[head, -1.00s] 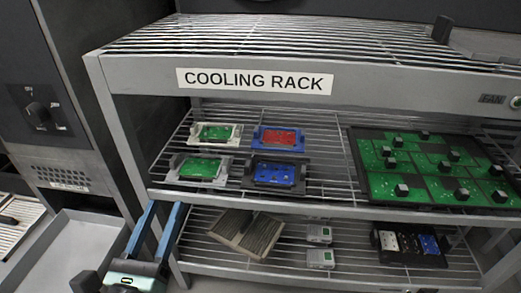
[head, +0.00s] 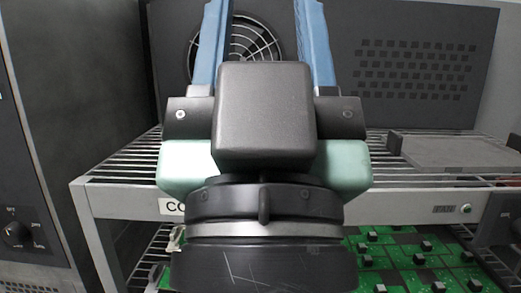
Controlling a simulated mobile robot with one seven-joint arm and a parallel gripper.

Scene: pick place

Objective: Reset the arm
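My gripper (head: 264,45) is raised in front of the cooling rack (head: 420,202) in the middle of the head view. Its two blue fingers point up and stand wide apart. No object shows between them, only the round fan grille behind. The fingertips are cut off by the top edge of the picture. The gripper's body and wrist hide most of the rack's label and the middle of its shelves.
A dark panel with a fan grille (head: 241,42) and vent holes stands behind the rack. A grey tray (head: 460,152) lies on the top shelf at right. Green circuit boards (head: 415,262) show on the shelf below. A dark machine with a knob (head: 15,235) stands at left.

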